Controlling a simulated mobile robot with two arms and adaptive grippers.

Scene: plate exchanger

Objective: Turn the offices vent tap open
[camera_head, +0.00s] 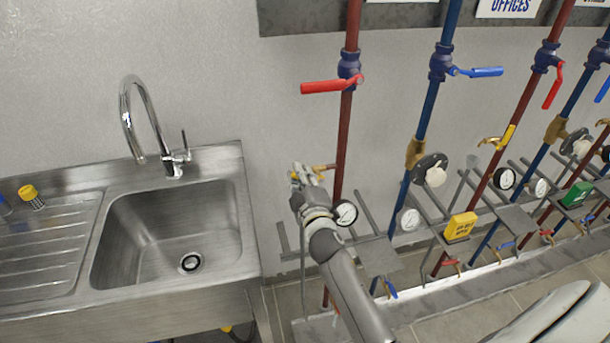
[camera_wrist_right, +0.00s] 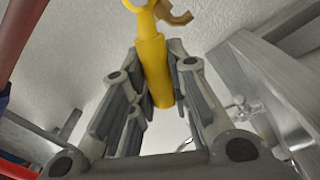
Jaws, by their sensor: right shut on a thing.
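My right gripper (camera_head: 303,174) is at the leftmost red pipe (camera_head: 343,145), just left of it, by a small yellow tap (camera_head: 326,167). In the right wrist view a yellow tap handle (camera_wrist_right: 152,65) lies between the two fingers (camera_wrist_right: 158,95), which are shut on it. A brass-coloured piece is beside its far end. In the head view the gripper hides most of this handle. An "OFFICES" sign (camera_head: 508,6) is cut off at the top edge. My left gripper is not in view.
A red lever (camera_head: 325,87) sits above on the same pipe, and a dial gauge (camera_head: 345,213) below. A steel sink (camera_head: 176,235) with a tall faucet (camera_head: 135,120) stands left. More pipes, valves and a yellow-handled tap (camera_head: 498,138) crowd the right. Bare wall lies between sink and pipes.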

